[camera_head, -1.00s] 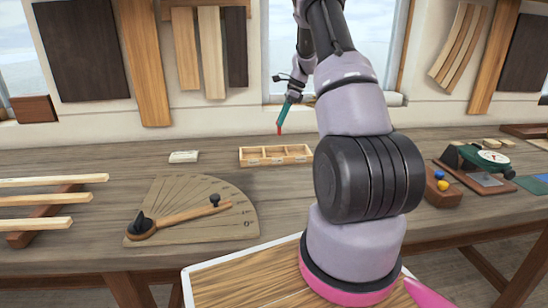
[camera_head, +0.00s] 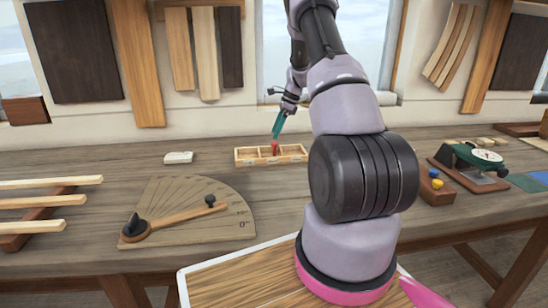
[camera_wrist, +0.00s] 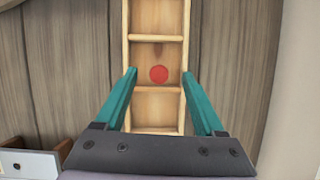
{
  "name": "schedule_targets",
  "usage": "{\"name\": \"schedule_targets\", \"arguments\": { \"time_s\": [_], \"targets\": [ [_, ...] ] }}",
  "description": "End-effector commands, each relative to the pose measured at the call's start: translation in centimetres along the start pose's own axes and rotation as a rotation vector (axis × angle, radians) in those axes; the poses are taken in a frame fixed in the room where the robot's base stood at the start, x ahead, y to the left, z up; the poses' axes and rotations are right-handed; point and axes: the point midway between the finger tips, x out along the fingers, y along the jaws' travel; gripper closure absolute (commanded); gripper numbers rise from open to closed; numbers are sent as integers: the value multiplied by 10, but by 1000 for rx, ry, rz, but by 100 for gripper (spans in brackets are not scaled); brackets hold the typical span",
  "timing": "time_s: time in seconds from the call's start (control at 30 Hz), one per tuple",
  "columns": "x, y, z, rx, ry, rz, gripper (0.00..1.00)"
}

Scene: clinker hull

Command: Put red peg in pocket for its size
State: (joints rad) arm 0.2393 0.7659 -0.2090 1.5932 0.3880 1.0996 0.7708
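The red peg (camera_head: 275,148) stands in the middle compartment of the light wooden pocket tray (camera_head: 243,161), near one of its dividers. In the wrist view the peg (camera_wrist: 158,74) shows as a round red end, so it looks upright. My gripper (camera_head: 277,137) is just above the tray, pointing down. In the wrist view its two green fingers (camera_wrist: 159,73) are wide apart on either side of the tray, with clear gaps to the peg. The other visible compartments look empty. The peg's lower end is hard to make out.
A brown block with blue and yellow pegs (camera_head: 437,184) stands right of my arm, beside a green dial gauge (camera_head: 474,157). A white label block (camera_head: 178,157) lies left of the tray. A wooden protractor board (camera_head: 190,226) and pale strips (camera_head: 45,202) lie front left.

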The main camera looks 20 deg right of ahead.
Motion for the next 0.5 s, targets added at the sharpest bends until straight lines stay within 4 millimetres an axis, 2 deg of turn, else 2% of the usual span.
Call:
{"name": "schedule_targets", "arguments": {
  "time_s": [0.27,0.37,0.5],
  "targets": [
    [-7,0,0,0,0,-1,29],
    [-21,-1,0,0,0,-3,29],
    [-50,-1,0,0,0,-5,29]
  ]
}}
